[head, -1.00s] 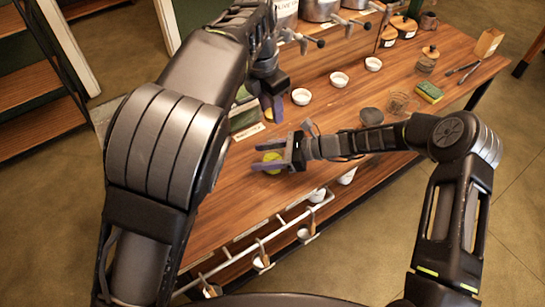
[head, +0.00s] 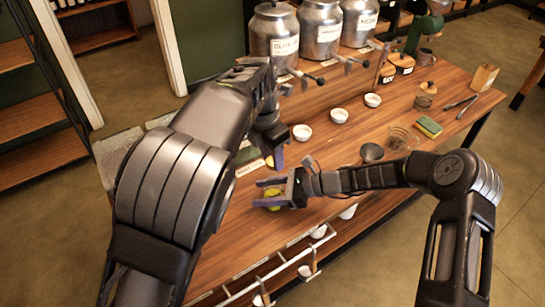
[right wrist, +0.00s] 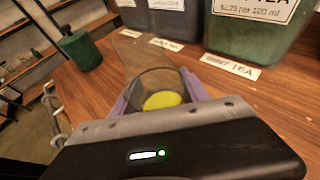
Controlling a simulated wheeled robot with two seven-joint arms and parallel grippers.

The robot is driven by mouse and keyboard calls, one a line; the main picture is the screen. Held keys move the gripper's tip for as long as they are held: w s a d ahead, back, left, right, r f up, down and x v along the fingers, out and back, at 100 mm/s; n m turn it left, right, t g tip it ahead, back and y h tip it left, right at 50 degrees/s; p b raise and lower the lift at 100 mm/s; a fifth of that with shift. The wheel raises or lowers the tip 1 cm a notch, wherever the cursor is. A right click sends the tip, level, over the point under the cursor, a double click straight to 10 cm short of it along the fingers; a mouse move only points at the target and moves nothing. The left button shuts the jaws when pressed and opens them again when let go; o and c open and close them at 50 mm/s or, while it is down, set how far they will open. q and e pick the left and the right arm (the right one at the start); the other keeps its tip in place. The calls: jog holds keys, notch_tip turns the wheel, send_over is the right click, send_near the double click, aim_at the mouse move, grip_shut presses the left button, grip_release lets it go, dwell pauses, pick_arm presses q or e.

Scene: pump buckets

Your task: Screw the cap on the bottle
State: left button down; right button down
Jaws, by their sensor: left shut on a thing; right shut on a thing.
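A clear round vessel with yellow-green inside, apparently the bottle (right wrist: 163,92), stands between the purple fingers of my right gripper (right wrist: 165,104) in the right wrist view. In the head view my right gripper (head: 272,194) is shut around it low over the table, with yellow-green (head: 274,194) showing between the fingers. My left gripper (head: 278,157) is higher and a little behind, pointing down. A bit of orange-yellow (head: 269,162) shows beside its fingers; I cannot tell whether this is the cap. My left arm hides much of that area, so what the left gripper holds is unclear.
Three white bowls, one nearest (head: 302,132), stand behind the grippers. Metal dispensers (head: 275,35) line the back. Green bins and labels (right wrist: 230,66) lie close by. A rail with hanging cups (head: 318,232) runs along the front edge. A sponge (head: 428,127) lies at right.

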aim_at(272, 164)
pick_arm(q)
jog(key=shift+f, duration=0.65)
jog(key=shift+f, duration=0.9)
jog(key=shift+f, duration=0.55)
dwell(0.6)
